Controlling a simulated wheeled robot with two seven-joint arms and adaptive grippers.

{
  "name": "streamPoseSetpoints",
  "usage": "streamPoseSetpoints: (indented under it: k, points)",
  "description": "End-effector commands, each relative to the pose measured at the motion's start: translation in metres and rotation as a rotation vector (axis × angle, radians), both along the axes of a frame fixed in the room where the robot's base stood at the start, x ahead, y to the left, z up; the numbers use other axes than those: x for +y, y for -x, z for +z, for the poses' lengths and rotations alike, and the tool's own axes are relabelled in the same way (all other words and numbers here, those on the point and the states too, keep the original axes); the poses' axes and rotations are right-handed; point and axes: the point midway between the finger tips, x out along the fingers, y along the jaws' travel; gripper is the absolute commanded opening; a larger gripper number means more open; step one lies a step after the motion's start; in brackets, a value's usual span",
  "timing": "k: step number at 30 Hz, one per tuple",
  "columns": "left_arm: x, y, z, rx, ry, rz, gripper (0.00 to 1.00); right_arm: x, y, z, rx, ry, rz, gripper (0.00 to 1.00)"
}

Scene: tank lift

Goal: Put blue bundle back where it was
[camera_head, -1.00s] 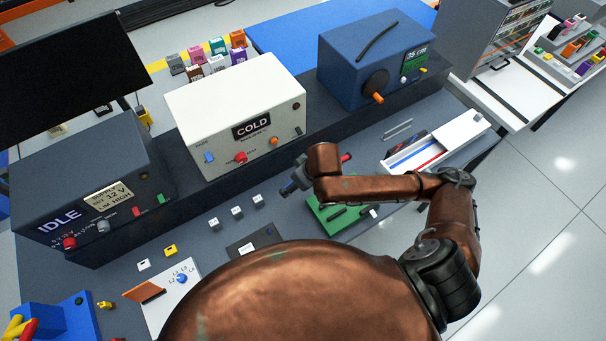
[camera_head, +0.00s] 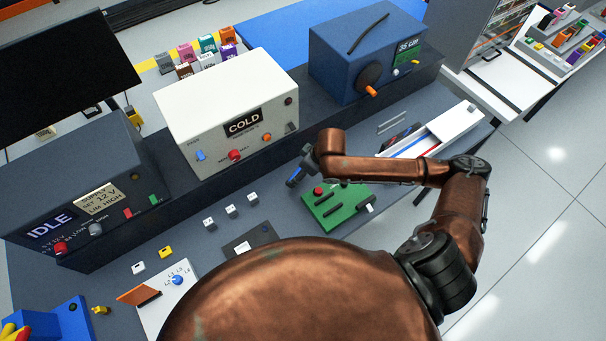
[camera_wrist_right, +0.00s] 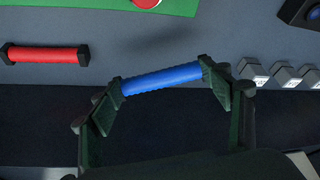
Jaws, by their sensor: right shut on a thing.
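The blue bundle (camera_wrist_right: 162,78) is a short blue rod. It lies across between the two fingertips of my right gripper (camera_wrist_right: 165,88), which is shut on its ends. The bundle looks raised off the grey bench top, with a dark shadow near it. In the head view the right gripper (camera_head: 304,170) is small and partly hidden by my copper arm, and the blue bundle (camera_head: 294,178) shows at its lower left. It is left of and behind the green board (camera_head: 345,208). My left gripper is not in view.
A red bundle (camera_wrist_right: 46,54) lies on the bench, left of the blue one in the wrist view. Several small light cubes (camera_head: 231,211) stand left of the green board. A white compartment tray (camera_head: 462,124) is to the right. The white COLD box (camera_head: 222,105) stands behind.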

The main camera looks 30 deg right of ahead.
Motion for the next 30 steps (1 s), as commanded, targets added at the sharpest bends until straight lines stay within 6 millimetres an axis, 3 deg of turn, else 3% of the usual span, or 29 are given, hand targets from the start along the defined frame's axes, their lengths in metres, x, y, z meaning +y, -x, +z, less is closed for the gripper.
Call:
streamPoseSetpoints:
  k: [11,16,28,29,30]
  points:
    - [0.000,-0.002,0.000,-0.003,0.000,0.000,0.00,-0.014,-0.018,-0.029,0.000,0.001,0.000,0.47]
    - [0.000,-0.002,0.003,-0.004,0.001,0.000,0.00,-0.013,-0.017,-0.053,0.002,0.001,0.000,0.47]
    - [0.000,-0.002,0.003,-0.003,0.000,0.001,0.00,-0.013,-0.017,-0.060,0.000,0.000,0.000,0.47]
    - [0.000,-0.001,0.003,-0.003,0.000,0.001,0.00,-0.013,-0.017,-0.059,0.000,0.000,0.001,0.74]
    - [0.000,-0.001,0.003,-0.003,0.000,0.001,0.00,-0.013,-0.017,-0.059,0.000,0.000,0.001,0.77]
